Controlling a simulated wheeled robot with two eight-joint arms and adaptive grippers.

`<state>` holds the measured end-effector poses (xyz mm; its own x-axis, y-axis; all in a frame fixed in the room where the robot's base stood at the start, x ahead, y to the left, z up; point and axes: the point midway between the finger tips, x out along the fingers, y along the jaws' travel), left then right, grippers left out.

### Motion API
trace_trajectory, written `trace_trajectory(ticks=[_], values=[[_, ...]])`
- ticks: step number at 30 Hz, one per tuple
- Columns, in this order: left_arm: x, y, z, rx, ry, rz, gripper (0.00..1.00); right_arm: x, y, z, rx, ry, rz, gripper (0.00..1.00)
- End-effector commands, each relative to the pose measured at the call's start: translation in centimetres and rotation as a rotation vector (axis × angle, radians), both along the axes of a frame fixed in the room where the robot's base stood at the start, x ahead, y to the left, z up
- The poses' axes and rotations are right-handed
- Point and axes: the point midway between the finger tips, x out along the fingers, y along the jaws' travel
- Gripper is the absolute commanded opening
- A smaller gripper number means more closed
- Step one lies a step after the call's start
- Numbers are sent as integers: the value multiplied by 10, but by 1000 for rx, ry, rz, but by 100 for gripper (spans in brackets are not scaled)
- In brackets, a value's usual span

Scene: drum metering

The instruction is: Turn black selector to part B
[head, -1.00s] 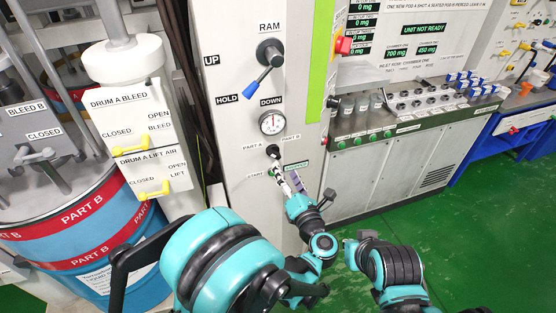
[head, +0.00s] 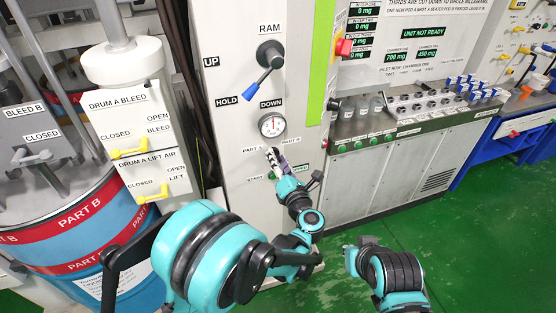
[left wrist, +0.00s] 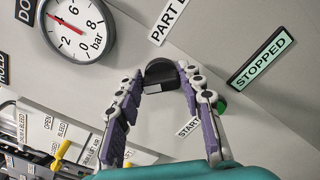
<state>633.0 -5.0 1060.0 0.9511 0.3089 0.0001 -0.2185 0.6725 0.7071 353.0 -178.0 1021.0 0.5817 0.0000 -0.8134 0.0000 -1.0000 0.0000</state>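The black selector (left wrist: 160,73) sits on the pale panel in the left wrist view, between my left fingertips. The left gripper also shows in the left wrist view (left wrist: 163,80). It is open, its purple-padded fingers on either side of the knob, with narrow gaps seeming to remain. The PART A label (head: 251,149) is left of the fingertips and the PART B label (head: 291,140) to the right. I cannot tell which label the selector points at. My right gripper does not show.
A pressure gauge (head: 271,124) and the blue-tipped RAM lever (head: 257,82) are above. A green button (left wrist: 220,105) by the START label and a STOPPED sign (left wrist: 262,57) are close to my left fingers. Green floor is open at the lower right.

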Motion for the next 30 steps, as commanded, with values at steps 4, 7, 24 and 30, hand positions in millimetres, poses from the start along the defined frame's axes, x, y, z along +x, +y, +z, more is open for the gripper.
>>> trace_trajectory(ticks=[4, 7, 24, 30], values=[[0, 0, 0, 0, 0, 0, 9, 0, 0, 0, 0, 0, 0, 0], [0, 0, 0, 3, 1, 0, 9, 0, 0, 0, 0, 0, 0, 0], [1, -1, -3, 292, 95, 0, 9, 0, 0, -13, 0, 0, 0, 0], [1, -2, -4, 474, 154, 0, 9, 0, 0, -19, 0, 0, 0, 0]])
